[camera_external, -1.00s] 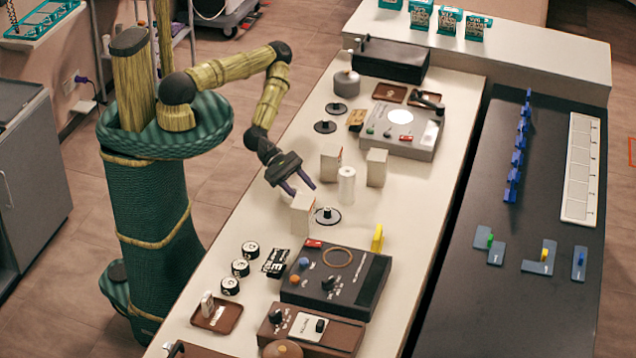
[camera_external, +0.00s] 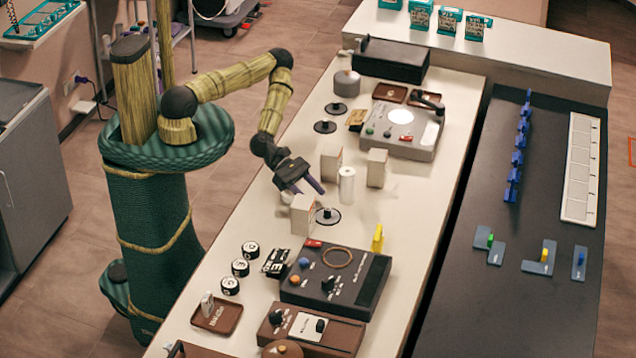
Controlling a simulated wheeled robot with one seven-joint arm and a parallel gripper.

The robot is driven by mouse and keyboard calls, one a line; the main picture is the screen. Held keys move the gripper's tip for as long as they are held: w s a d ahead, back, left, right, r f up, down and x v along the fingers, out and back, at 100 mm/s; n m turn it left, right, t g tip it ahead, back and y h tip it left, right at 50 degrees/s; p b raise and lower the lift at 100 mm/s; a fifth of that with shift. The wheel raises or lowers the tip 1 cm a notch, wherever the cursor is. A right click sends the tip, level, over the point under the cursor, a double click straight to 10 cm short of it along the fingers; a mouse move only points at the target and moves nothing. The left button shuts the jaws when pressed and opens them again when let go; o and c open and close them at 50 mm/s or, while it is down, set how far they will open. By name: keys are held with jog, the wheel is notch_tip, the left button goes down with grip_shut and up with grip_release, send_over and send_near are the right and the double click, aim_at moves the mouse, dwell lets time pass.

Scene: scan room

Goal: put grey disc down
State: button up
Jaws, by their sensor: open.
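A dark grey disc with a small upright knob (camera_external: 328,215) lies flat on the white bench, just right of a small white box (camera_external: 302,214). My gripper (camera_external: 308,190) is open and empty, with its fingers pointing down and to the right. It is just above and behind the disc, over the box's top edge in this view. The disc appears apart from the fingers. Two similar dark discs lie farther back, one (camera_external: 325,127) in front of the other (camera_external: 337,109).
White boxes (camera_external: 330,163) (camera_external: 376,168) and a white roll (camera_external: 346,185) stand close behind and right of my gripper. A dark control box (camera_external: 345,285) lies in front, with a yellow piece (camera_external: 377,238) beside it. Bare bench shows left of the boxes.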

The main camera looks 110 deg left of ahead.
aim_at(326, 208)
dwell(0.3)
jog(key=shift+w+d+f+b, duration=0.15)
jog(key=shift+w+f+b, duration=0.15)
jog(key=shift+b, duration=0.4)
jog(key=x, duration=0.4)
jog(key=shift+w+d, duration=0.2)
jog(key=shift+w, duration=0.15)
jog(key=shift+c, duration=0.3)
grip_shut()
